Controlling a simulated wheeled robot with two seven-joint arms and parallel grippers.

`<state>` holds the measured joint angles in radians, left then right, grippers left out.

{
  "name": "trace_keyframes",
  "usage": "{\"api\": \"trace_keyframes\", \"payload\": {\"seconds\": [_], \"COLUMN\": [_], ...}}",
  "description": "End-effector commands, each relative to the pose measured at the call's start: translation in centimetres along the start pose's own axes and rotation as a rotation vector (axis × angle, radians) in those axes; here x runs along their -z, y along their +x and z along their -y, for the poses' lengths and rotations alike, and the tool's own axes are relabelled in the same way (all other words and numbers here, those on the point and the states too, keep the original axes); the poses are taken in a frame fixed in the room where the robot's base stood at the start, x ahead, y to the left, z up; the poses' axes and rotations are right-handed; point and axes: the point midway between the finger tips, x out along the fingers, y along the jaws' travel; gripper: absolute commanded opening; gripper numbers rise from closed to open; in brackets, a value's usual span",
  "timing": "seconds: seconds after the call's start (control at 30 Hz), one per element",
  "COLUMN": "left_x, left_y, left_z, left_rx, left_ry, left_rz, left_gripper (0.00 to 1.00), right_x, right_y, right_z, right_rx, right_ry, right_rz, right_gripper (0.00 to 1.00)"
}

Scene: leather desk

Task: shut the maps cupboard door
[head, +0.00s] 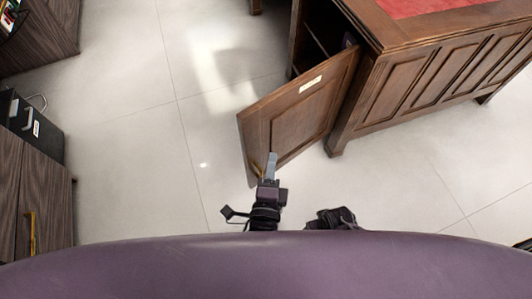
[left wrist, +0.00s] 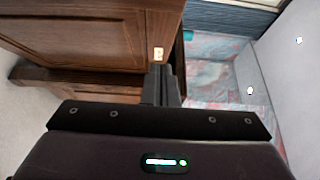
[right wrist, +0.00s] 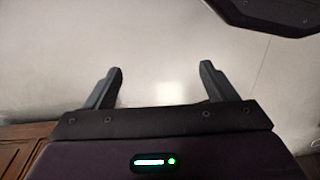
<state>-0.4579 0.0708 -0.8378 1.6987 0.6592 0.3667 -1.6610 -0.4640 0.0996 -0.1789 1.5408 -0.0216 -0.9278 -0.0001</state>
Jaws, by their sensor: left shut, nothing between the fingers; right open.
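The cupboard door (head: 300,115) is brown panelled wood and hangs wide open from the desk's left end. A small pale label (head: 310,84) sits near its top edge; its writing is too small to read. My left gripper (head: 271,160) is shut and empty, at the door's outer, lower end; I cannot tell whether it touches. My right gripper (right wrist: 157,85) is open and empty over the floor, away from the door.
The desk (head: 430,75) with a red leather top (head: 425,6) stands at the upper right. The dark cupboard opening (head: 322,35) shows behind the door. Pale tiled floor (head: 140,150) is clear to the left. Dark wooden cabinets (head: 40,185) and a black box (head: 32,125) line the left side.

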Motion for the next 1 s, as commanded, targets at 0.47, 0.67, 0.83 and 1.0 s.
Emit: {"api": "trace_keyframes", "payload": {"seconds": [0.47, 0.67, 0.83, 1.0], "left_x": [-0.6, -2.4, -2.9, -2.9], "left_y": [9.5, 11.1, 11.6, 11.6], "left_z": [-0.1, -0.1, -0.1, -0.1], "left_rx": [-0.002, -0.003, -0.003, -0.003], "left_ry": [0.0, 0.0, -0.001, -0.002], "left_rz": [0.001, -0.001, -0.001, -0.001], "left_gripper": [0.0, 0.0, 0.0, 0.0], "right_x": [1.3, 1.5, 1.5, 1.5], "right_y": [-3.0, -3.4, -3.5, -3.5], "right_z": [0.6, 0.6, 0.7, 0.7], "right_rx": [0.009, 0.01, 0.01, 0.01], "right_ry": [-0.014, -0.015, -0.016, -0.016], "right_rz": [0.009, 0.011, 0.011, 0.011], "right_gripper": [0.78, 0.78, 0.78, 0.78]}}
